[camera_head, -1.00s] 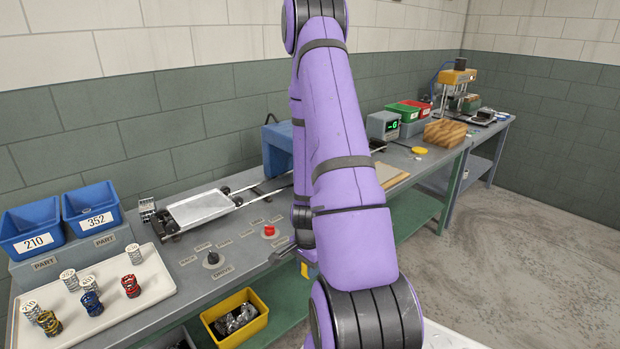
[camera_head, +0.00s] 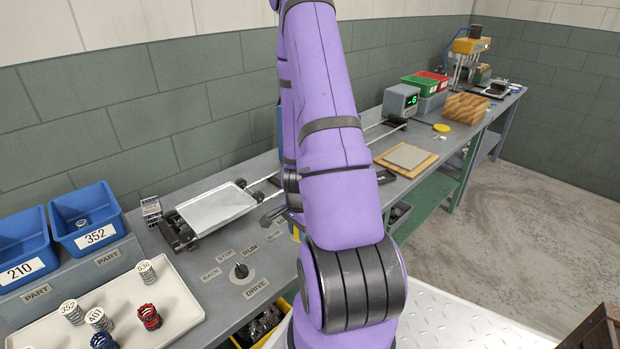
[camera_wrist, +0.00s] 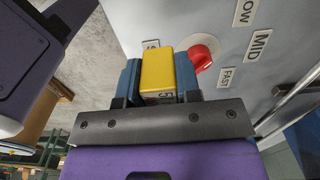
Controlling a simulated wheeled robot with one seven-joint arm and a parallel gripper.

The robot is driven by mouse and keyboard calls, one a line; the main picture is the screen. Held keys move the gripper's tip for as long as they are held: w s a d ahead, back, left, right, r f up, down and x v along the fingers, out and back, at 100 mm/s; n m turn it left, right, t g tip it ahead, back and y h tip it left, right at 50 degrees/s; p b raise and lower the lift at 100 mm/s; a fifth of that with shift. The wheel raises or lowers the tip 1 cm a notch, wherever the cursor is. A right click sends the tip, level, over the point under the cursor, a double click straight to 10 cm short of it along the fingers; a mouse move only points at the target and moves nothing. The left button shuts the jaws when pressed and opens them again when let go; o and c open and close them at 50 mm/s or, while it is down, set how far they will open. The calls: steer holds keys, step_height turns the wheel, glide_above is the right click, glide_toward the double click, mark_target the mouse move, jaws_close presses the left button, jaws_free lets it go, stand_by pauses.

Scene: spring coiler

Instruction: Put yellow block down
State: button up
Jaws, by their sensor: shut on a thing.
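The yellow block (camera_wrist: 172,72) is between the blue fingers of my gripper (camera_wrist: 158,76) in the wrist view, with a dark marking on its near end. The fingers are closed on its two sides. Just beyond it is a grey panel (camera_wrist: 225,75) with a red knob (camera_wrist: 200,57) and labels reading LOW, MID and FAST. I cannot tell whether the block touches the panel. In the head view my arm hides most of my gripper; a small yellow patch (camera_head: 296,232) shows at the arm's left edge and may be the block.
A grey bench runs along the wall. It holds a white tray (camera_head: 181,322) of springs, blue bins (camera_head: 95,240) marked 210 and 352, a metal carriage (camera_head: 213,208) on rails, and a black knob (camera_head: 241,270). A wooden board (camera_head: 428,165) lies farther right. A brown crate (camera_head: 600,335) stands at lower right.

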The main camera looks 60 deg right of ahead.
glide_above(277, 221)
steer(key=shift+f, duration=2.45)
steer(key=shift+f, duration=0.1)
steer(key=o, duration=0.9)
